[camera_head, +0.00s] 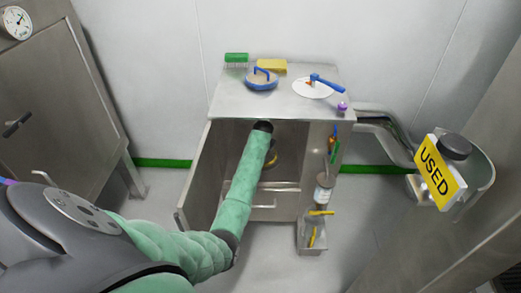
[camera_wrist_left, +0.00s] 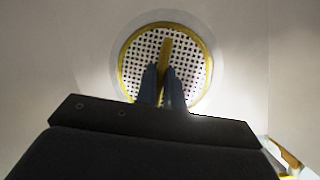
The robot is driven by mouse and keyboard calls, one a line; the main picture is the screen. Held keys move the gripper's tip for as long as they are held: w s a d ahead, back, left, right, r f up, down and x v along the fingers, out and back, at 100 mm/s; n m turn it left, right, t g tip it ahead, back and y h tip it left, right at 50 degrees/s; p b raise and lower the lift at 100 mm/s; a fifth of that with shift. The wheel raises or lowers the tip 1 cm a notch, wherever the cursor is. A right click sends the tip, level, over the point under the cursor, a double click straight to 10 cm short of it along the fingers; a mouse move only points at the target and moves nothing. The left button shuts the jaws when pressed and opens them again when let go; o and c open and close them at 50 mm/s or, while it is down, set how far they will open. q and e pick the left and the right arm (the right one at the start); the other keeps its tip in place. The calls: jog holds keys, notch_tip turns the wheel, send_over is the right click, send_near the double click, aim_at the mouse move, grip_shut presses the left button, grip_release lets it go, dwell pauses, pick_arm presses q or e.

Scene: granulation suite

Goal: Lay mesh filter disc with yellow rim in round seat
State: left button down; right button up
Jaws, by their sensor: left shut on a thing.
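The mesh filter disc (camera_wrist_left: 190,70) with its yellow rim shows in the left wrist view, a white perforated plate with a yellow bar across its middle. My left gripper (camera_wrist_left: 164,78) is shut on that bar, its two dark blue fingers on either side. A pale round ring (camera_wrist_left: 112,72), perhaps the seat, surrounds the disc; I cannot tell whether the disc touches it or hovers above. In the head view a yellow curved edge (camera_head: 272,156) shows inside the open cabinet, partly behind my left arm. The left fingers are hidden there. My right gripper is not in view.
The steel cabinet's open door (camera_head: 196,178) stands left of my arm. On its top (camera_head: 225,103) lie a green brush (camera_head: 236,58), yellow block (camera_head: 272,66), blue-handled lid (camera_head: 261,82) and white disc with blue tool (camera_head: 311,89). A bin marked USED (camera_head: 440,172) hangs at right.

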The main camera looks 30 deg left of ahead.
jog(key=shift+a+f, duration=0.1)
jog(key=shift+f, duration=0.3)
pick_arm(q)
jog(key=shift+f, duration=0.35)
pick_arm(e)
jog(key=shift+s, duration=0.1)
pick_arm(q)
jog(key=c, duration=1.5)
grip_release()
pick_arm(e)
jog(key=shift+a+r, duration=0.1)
